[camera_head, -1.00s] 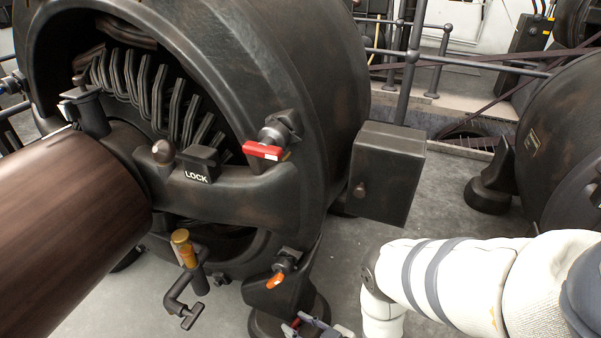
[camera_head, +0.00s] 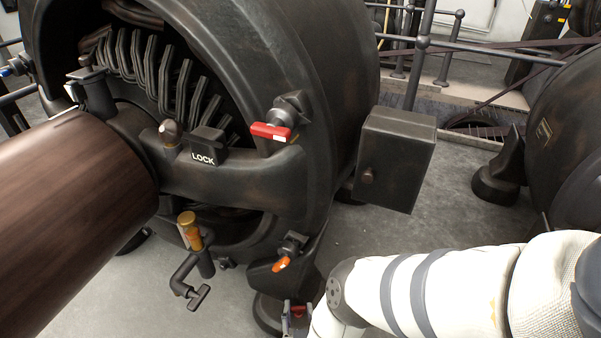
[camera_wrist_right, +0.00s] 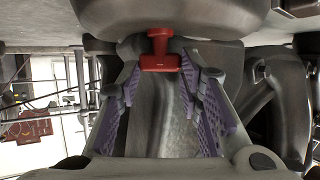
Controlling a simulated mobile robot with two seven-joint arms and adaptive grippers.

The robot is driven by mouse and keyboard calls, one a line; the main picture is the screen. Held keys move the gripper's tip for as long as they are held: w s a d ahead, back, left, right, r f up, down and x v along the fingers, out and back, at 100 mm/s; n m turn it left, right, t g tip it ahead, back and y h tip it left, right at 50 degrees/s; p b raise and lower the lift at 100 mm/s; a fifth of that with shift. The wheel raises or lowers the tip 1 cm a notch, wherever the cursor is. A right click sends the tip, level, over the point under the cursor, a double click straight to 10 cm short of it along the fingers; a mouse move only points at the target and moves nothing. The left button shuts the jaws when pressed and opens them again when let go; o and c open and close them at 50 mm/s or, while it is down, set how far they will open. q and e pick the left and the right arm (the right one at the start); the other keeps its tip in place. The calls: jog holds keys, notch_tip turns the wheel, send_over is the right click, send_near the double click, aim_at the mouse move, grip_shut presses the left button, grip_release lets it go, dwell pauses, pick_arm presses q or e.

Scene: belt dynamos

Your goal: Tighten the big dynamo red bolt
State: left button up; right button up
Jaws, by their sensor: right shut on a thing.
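The big dynamo (camera_head: 330,80) fills the left and middle of the head view. A small red bolt (camera_head: 299,311) is low on its foot, near the bottom edge. My right gripper (camera_head: 293,322) is at this bolt, mostly hidden by my own white arm. In the right wrist view the red bolt's T-shaped handle (camera_wrist_right: 160,62) is between the tips of the purple-padded fingers, and my right gripper (camera_wrist_right: 160,75) is shut on it. Another red-handled bolt (camera_head: 271,131) is higher on the rim, and an orange-handled one (camera_head: 282,263) is below it. My left gripper is out of view.
A thick brown shaft (camera_head: 70,190) juts out at the left. A LOCK block (camera_head: 205,147) sits on the crossbar. A valve with a yellow top (camera_head: 187,218) stands below. A dark box (camera_head: 397,158) is on the dynamo's right side. A second dynamo (camera_head: 570,130) stands right; grey floor lies between.

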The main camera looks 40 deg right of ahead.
jog(key=shift+w+a+f+m+g+h+b, duration=0.15)
jog(key=shift+m+g+h+b, duration=0.25)
jog(key=shift+m+g+h, duration=0.3)
jog(key=shift+a+r+m+g+h+b, duration=0.1)
jog(key=shift+m+g+h+b, duration=0.35)
jog(key=shift+m+g, duration=0.4)
jog(key=shift+m, duration=0.25)
jog(key=o, duration=1.2)
jog(key=shift+w, duration=0.1)
jog(key=shift+c, duration=0.2)
jog(key=v, duration=1.2)
jog(key=shift+a+f, duration=0.1)
jog(key=shift+a, duration=0.05)
